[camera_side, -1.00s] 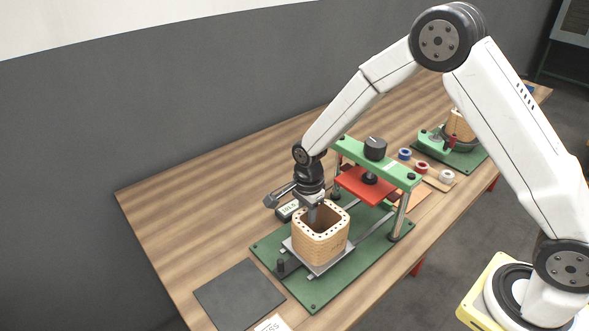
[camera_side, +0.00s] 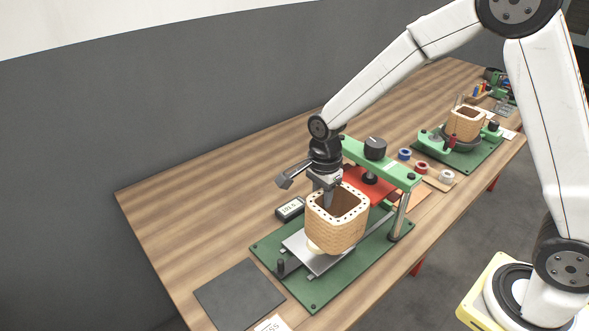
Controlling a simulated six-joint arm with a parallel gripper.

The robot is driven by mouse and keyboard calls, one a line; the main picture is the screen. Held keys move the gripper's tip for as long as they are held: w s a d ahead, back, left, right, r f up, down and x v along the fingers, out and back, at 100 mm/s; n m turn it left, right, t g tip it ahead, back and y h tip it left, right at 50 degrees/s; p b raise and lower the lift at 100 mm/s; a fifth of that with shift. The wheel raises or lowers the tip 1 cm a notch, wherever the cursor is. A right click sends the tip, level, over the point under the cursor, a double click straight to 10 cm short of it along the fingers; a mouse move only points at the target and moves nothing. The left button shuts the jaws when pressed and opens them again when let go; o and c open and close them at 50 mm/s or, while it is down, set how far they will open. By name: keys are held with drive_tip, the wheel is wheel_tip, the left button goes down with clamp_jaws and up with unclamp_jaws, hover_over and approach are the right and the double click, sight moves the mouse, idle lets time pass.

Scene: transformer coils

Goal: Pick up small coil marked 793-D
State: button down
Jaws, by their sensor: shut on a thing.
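A tan, square coil (camera_side: 335,230) with rounded corners and dark holes around its pale top rim hangs in my gripper (camera_side: 329,201). My gripper is shut on the coil's wall at the far left side of its rim. The coil is above the metal plate (camera_side: 322,265) of the green press fixture, slightly tilted. No marking can be read on it. Another similar coil (camera_side: 465,122) stands on a second green fixture at the back right.
The green press frame (camera_side: 385,162) with its red plate (camera_side: 368,186) and black knob stands close behind the coil. A small display box (camera_side: 290,209) is on the left. A dark mat (camera_side: 240,294) lies empty at front left. Tape rolls (camera_side: 421,167) sit right of the press.

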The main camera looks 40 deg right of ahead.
sight(360, 213)
drive_tip(key=s+r, duration=0.1)
drive_tip(key=s, duration=0.2)
drive_tip(key=s+r, duration=0.2)
drive_tip(key=s, duration=0.1)
drive_tip(key=s+d+r, duration=0.1)
drive_tip(key=s+r, duration=0.1)
drive_tip(key=s, duration=0.2)
drive_tip(key=shift+r, duration=0.1)
drive_tip(key=shift+w+a, duration=0.1)
drive_tip(key=shift+a, duration=0.05)
idle(0.5)
